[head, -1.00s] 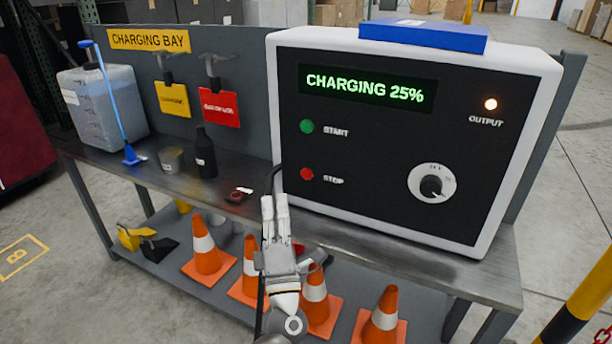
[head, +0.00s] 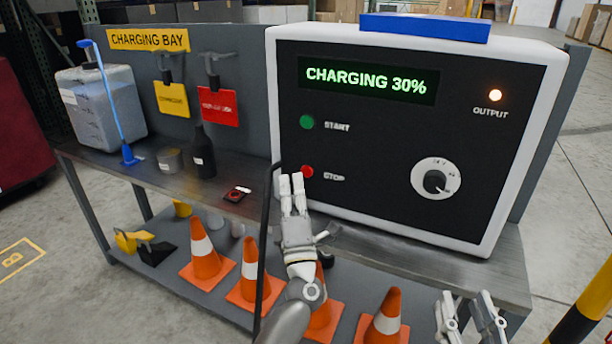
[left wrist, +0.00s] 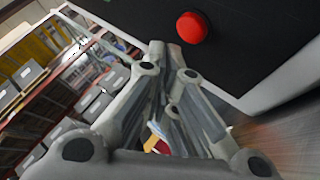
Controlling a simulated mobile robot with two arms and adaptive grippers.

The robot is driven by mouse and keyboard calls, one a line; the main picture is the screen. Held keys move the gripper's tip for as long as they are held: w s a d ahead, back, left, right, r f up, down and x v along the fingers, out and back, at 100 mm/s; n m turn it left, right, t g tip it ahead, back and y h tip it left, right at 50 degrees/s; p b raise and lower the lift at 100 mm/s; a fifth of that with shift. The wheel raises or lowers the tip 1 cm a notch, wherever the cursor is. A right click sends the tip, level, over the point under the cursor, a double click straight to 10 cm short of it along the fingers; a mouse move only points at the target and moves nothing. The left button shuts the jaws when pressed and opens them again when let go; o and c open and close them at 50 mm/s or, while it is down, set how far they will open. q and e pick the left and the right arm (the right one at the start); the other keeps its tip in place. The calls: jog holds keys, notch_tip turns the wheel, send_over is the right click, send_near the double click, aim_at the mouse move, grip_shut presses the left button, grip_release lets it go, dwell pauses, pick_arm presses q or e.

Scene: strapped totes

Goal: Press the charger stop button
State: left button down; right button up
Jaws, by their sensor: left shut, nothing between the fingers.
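The charger (head: 390,150) is a white box with a black front panel on the bench. Its display (head: 367,81) reads CHARGING 30%. The red stop button (head: 307,172) is at the lower left of the panel, below the green start button (head: 307,122). My left gripper (head: 291,178) is shut and empty, its fingertips just left of and slightly below the stop button in the head view. In the left wrist view the stop button (left wrist: 192,27) shows whole, beyond and right of the fingertips (left wrist: 165,50); contact is not visible. My right gripper (head: 470,300) is at the bottom right, fingers apart, empty.
A black cable (head: 266,230) hangs beside the charger's left edge, close to my left gripper. A dark bottle (head: 203,155), a tin (head: 170,160) and a blue-handled tool (head: 110,110) stand left on the bench.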

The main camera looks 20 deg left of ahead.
aim_at(306, 172)
pick_arm(q)
jog(key=shift+w+d, duration=0.1)
jog(key=shift+w, duration=0.3)
pick_arm(e)
jog(key=shift+s+r+t, duration=0.15)
jog(key=shift+r+t, duration=0.35)
jog(key=shift+r, duration=0.3)
dwell(0.6)
pick_arm(q)
jog(key=shift+w, duration=0.4)
pick_arm(e)
jog(key=shift+s+a+r+t+y, duration=0.1)
jog(key=shift+r+t+y, duration=0.15)
jog(key=shift+r, duration=0.2)
jog(key=shift+s+a+r+t+y, duration=0.15)
jog(key=shift+r+y, duration=0.1)
jog(key=shift+r, duration=0.15)
jog(key=shift+d, duration=0.1)
pick_arm(q)
jog(key=shift+w+d+b, duration=0.15)
jog(key=shift+w+b, duration=0.2)
jog(key=shift+b, duration=0.1)
pick_arm(e)
jog(key=shift+s+r+t, duration=0.3)
jog(key=shift+r+t, duration=0.1)
jog(key=shift+r, duration=0.15)
